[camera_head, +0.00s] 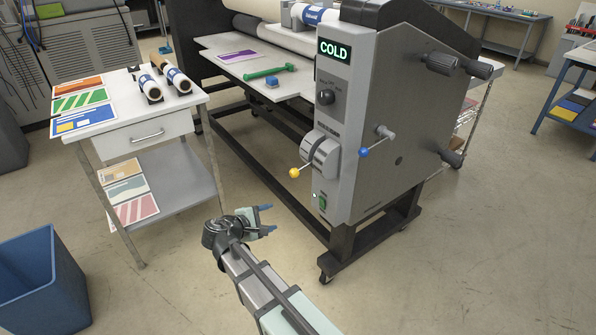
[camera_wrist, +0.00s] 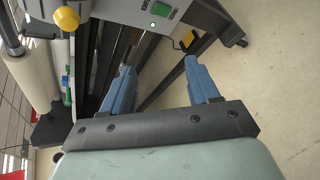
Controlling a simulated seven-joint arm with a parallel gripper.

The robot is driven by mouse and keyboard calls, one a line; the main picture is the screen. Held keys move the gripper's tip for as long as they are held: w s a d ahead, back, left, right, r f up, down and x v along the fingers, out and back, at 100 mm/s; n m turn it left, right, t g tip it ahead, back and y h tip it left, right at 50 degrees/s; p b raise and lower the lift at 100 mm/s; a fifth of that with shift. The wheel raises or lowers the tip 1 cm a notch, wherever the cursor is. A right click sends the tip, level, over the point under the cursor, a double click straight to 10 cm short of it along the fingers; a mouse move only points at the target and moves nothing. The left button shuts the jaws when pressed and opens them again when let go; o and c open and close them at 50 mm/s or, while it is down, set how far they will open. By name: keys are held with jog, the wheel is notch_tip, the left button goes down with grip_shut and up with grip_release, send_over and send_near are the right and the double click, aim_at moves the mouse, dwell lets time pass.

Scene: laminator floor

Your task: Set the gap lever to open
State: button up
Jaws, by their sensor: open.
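The laminator's grey end housing (camera_head: 365,115) carries two levers. One has a yellow knob (camera_head: 294,173) on a rod from a round hub (camera_head: 321,153) on the front face, pointing left and slightly down. The other has a blue knob (camera_head: 364,153) on a short arm from a shaft on the side panel. Labels are too small to read, so I cannot tell which is the gap lever. My gripper (camera_head: 269,218) is open and empty, apart from and below the yellow knob. In the wrist view, the yellow knob (camera_wrist: 66,19) is at the upper left, beyond the blue fingers (camera_wrist: 159,68).
A display (camera_head: 333,50) reads COLD. A dial (camera_head: 326,97) and green switch (camera_head: 322,202) share the housing's front. A white side table (camera_head: 130,110) and a blue bin (camera_head: 40,275) stand left. The laminator's dark frame (camera_head: 360,242) is close; open floor lies at right.

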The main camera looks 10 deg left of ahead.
notch_tip(320, 180, up, 8)
jog(key=w+n+t+h, duration=0.2)
jog(key=w+n+t, duration=0.15)
jog(key=n, duration=0.45)
jog(key=n+t, duration=0.1)
jog(key=n, duration=0.3)
send_near(309, 164)
jog(key=w+d+f, duration=0.1)
jog(key=w, duration=0.5)
jog(key=shift+w+d+f+h, duration=0.25)
jog(key=shift+w+h, duration=0.05)
jog(key=shift+w, duration=0.1)
grip_shut()
